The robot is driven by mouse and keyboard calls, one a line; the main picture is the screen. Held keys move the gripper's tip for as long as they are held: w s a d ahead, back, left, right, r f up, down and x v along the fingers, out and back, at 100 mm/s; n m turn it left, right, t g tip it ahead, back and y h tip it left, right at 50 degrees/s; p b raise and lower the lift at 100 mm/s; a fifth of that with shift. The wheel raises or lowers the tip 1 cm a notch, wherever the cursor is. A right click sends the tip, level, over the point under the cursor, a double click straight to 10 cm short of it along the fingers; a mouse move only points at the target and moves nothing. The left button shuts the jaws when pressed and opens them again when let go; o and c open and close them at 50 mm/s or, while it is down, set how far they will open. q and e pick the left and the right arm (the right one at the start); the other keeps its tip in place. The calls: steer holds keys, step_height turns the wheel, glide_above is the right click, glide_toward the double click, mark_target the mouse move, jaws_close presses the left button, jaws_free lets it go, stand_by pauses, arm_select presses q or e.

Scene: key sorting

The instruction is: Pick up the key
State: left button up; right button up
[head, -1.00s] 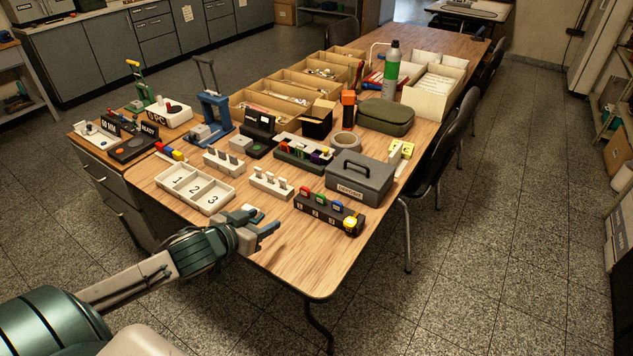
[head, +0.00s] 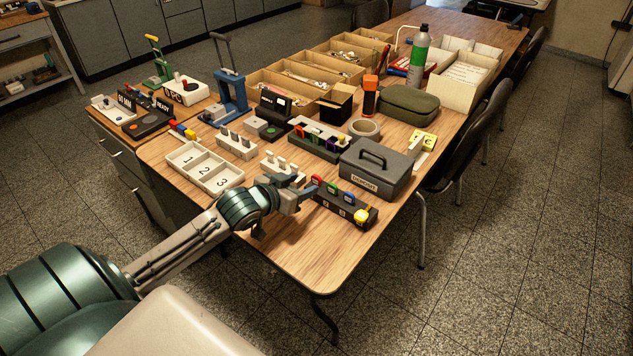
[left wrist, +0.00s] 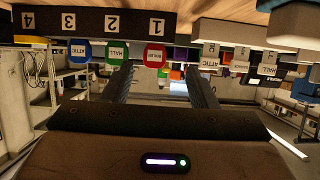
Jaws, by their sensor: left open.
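The black key rack (head: 338,207) stands near the table's front edge and carries colored key tags: red (head: 316,181), green (head: 332,188), blue (head: 348,198) and yellow (head: 362,214). My left gripper (head: 309,191) is open at the rack's left end, close to the red tag. The left wrist view is upside down. There the red tag (left wrist: 154,55) hangs by number 1, between the open fingers (left wrist: 158,82) and apparently beyond their tips. The green tag (left wrist: 117,50) and blue tag (left wrist: 80,50) are to its left. My right gripper is out of view.
A white rack with pale tags (left wrist: 240,62) is right beside my gripper, which partly hides it in the head view. A grey deposit box (head: 375,175) stands behind the black rack. A white numbered tray (head: 205,168) lies to the left. The table's front corner (head: 310,265) is clear.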

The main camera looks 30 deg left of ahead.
mark_target(315, 180)
arm_select(q)
steer(key=x, duration=0.4)
steer(key=shift+d+r, duration=0.1)
steer(key=shift+d, duration=0.25)
steer(key=shift+r, duration=0.1)
steer(key=shift+w, duration=0.25)
steer(key=shift+w+f, duration=0.25)
steer(key=shift+f, duration=0.1)
steer(key=c, duration=0.3)
steer(key=shift+w, duration=0.1)
steer(key=c, duration=0.7)
steer(key=shift+c, duration=0.2)
